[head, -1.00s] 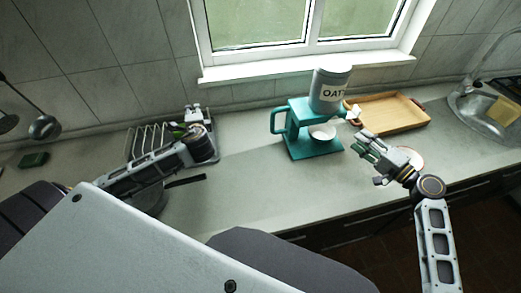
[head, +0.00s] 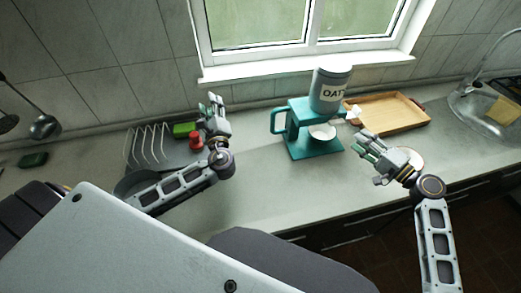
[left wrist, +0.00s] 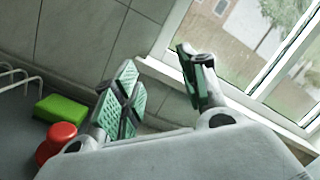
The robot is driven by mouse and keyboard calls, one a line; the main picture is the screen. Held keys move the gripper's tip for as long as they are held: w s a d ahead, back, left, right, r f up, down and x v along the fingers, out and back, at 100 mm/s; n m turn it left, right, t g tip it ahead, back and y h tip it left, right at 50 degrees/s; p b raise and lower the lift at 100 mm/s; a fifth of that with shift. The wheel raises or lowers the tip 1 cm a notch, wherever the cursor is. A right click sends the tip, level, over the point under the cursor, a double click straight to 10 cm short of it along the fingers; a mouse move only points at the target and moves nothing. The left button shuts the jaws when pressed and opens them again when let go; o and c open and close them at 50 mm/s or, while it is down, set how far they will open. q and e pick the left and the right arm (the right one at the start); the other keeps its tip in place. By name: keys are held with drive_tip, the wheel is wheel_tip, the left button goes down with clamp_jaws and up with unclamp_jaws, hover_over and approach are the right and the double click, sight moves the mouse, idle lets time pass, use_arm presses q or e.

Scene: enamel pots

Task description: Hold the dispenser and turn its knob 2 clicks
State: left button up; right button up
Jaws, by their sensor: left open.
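The dispenser (head: 331,90) is a grey canister with an "OAT" label on a teal stand (head: 318,148) with a handle (head: 278,121) on its left. A white knob (head: 353,114) sticks out at the right of its base. A white bowl (head: 322,132) stands on the stand under the canister. My left gripper (head: 214,105) is open and empty, left of the stand and apart from it; its spread fingers also show in the left wrist view (left wrist: 160,88). My right gripper (head: 369,147) is right of the stand, near the knob, with its fingers apart and nothing visible between them.
A dish rack (head: 148,145) with a green sponge (head: 184,129) and a red object (head: 196,140) stands beside my left gripper. A wooden tray (head: 400,112) lies behind my right gripper. A sink (head: 485,108) is at the far right. The counter's middle front is clear.

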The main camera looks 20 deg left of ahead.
use_arm(q)
drive_tip(key=w+d+f+m+t+h, duration=0.1)
drive_tip(key=d+f+m+t+h, duration=0.2)
drive_tip(key=d+m, duration=0.45)
drive_tip(key=m+h, duration=0.8)
approach(272, 126)
drive_tip(key=s+r, duration=0.1)
drive_tip(key=s, duration=0.2)
drive_tip(key=shift+a+f+m+g+h, duration=0.15)
drive_tip(key=shift+f+m+g+h, duration=0.15)
drive_tip(key=shift+f+m, duration=0.1)
drive_tip(key=shift+w, duration=0.15)
drive_tip(key=shift+w+a, duration=0.2)
drive_tip(key=shift+w, duration=3.2)
drive_tip(key=shift+w+a, duration=0.2)
drive_tip(key=shift+w, duration=3.15)
clamp_jaws()
